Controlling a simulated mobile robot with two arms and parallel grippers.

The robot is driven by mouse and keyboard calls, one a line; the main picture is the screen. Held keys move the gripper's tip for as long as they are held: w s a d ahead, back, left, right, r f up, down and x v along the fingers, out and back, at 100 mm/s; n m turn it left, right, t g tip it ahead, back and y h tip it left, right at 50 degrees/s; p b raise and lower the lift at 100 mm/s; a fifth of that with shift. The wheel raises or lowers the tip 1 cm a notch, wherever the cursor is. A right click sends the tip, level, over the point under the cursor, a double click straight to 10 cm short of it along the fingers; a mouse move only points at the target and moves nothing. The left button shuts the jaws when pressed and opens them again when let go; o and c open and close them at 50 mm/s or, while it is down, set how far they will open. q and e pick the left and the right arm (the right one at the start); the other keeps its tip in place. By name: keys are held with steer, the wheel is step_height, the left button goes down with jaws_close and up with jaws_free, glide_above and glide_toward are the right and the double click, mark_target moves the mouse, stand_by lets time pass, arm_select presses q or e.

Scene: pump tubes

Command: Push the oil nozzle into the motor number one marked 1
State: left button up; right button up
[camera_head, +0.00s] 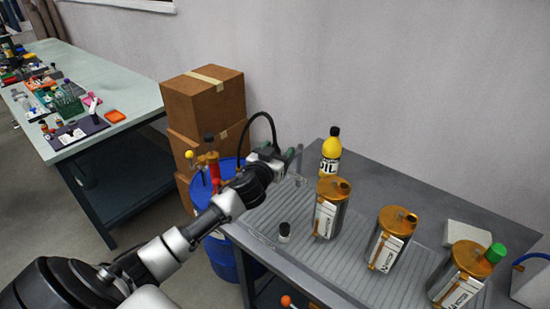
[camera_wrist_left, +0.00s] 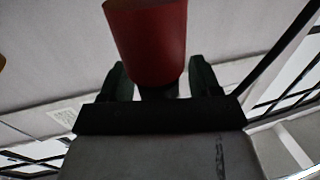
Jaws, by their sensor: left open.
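Three orange-topped motors stand in a row: left (camera_head: 328,210), middle (camera_head: 388,243) and right (camera_head: 458,276). Their label numbers are too small to read. My right gripper is not in view.
A yellow oil bottle (camera_head: 331,155) stands behind the left motor. A small black-capped vial (camera_head: 285,233) is on the ribbed grey tray (camera_head: 265,225). A blue barrel (camera_head: 222,258) stands beside the bench, cardboard boxes (camera_head: 205,98) behind.

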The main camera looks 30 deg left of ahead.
arm_select(q)
steer(key=shift+s, duration=0.1)
steer(key=shift+c, duration=0.2)
steer(key=c, duration=1)
